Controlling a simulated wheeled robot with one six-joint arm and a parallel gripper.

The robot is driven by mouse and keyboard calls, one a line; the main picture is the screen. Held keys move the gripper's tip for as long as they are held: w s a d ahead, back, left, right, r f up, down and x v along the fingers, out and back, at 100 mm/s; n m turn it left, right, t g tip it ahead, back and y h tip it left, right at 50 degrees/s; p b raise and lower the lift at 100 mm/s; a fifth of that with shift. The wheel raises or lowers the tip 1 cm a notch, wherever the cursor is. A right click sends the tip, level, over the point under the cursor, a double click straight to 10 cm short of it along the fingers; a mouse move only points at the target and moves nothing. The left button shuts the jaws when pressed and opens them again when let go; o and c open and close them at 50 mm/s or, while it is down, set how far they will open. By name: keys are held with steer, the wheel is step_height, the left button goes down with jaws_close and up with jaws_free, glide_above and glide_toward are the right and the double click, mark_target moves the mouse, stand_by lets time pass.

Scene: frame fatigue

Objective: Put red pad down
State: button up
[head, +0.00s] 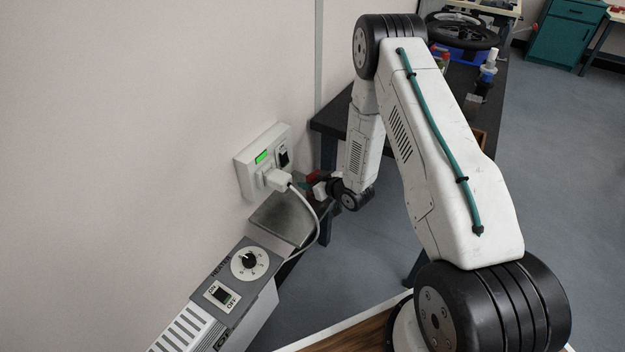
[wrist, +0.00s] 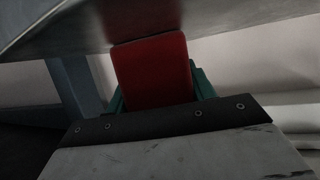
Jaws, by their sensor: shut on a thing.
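The red pad (wrist: 155,70) is held between the teal fingers of my gripper (wrist: 160,92) in the wrist view. The far end of the pad meets the edge of a grey metal surface (wrist: 235,12) in that view; I cannot tell whether they touch. In the head view a small bit of the red pad (head: 313,175) shows at my gripper (head: 308,184), beside the wall and by the far end of a grey metal shelf (head: 282,219). Most of the gripper and pad are hidden or too small there.
A wall socket (head: 263,160) with a white plug and cable (head: 318,235) is close to the gripper. A heater (head: 225,295) with a dial and switch stands in front of the shelf. A dark workbench (head: 465,100) with several items stands behind my arm. The floor at right is clear.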

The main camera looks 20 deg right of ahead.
steer(key=o, duration=1)
steer(key=shift+o, duration=0.2)
steer(key=shift+r, duration=0.1)
steer(key=v, duration=1.2)
step_height(320, 180, up, 17)
steer(key=w+d+g+h, duration=0.1)
steer(key=d+g+h, duration=0.2)
steer(key=g+h, duration=0.15)
steer(key=s+a+r+m+g+h, duration=0.2)
steer(key=s+r+m, duration=0.1)
steer(key=s+r, duration=0.75)
steer(key=s+a+r+g+y, duration=0.1)
steer(key=s+a+r, duration=0.3)
steer(key=s, duration=0.7)
steer(key=s+a+r+m+g, duration=0.1)
steer(key=s+a+r+g, duration=0.3)
steer(key=s+r, duration=0.3)
steer(key=s, duration=0.4)
steer(key=shift+s+y, duration=0.15)
steer(key=shift+y, duration=0.2)
